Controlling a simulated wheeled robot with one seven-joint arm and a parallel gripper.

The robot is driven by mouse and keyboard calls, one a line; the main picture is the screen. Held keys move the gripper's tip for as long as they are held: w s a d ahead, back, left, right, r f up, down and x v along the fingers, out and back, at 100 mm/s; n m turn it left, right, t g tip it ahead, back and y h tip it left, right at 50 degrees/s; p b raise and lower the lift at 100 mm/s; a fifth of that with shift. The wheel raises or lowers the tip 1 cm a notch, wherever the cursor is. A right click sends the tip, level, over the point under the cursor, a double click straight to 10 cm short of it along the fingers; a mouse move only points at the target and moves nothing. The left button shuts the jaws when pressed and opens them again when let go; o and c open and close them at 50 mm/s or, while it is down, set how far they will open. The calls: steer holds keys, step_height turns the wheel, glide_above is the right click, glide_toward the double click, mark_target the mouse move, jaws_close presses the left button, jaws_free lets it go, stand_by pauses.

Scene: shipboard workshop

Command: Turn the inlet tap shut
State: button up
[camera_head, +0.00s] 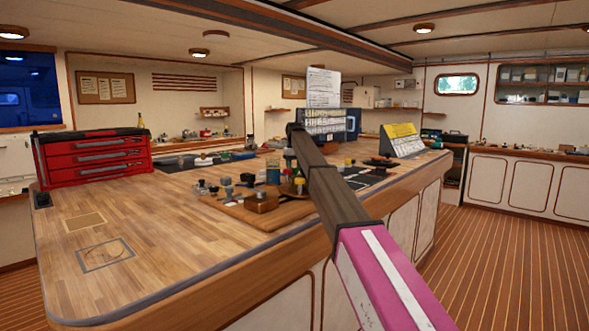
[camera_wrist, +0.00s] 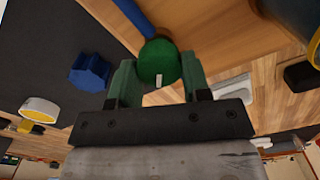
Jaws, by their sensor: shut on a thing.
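In the wrist view a round green knob (camera_wrist: 158,60) with a small white mark sits between the two fingers of my gripper (camera_wrist: 158,82). The fingers are shut on it, one on each side. A blue bar (camera_wrist: 133,14) runs up beside the knob to the picture's top. I take the green knob to be the inlet tap's handle; its stem is hidden. In the head view my arm reaches over the workbench to a wooden board (camera_head: 232,207) with several small fittings. My gripper and the knob are mostly hidden there behind the arm.
A blue faceted knob (camera_wrist: 90,72) and a white-and-yellow round part (camera_wrist: 38,110) stand left of my gripper. A yellow-and-blue cylinder is at the upper right. In the head view a red toolbox (camera_head: 95,155) stands at the bench's left; the front-left benchtop (camera_head: 150,225) is mostly clear.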

steer(key=n, duration=0.6)
steer(key=shift+a+n, duration=0.1)
steer(key=shift+n, duration=0.3)
stand_by(0.4)
steer(key=o, duration=0.9)
steer(key=shift+s, duration=0.1)
step_height(320, 180, up, 11)
steer(key=shift+f, duration=0.1)
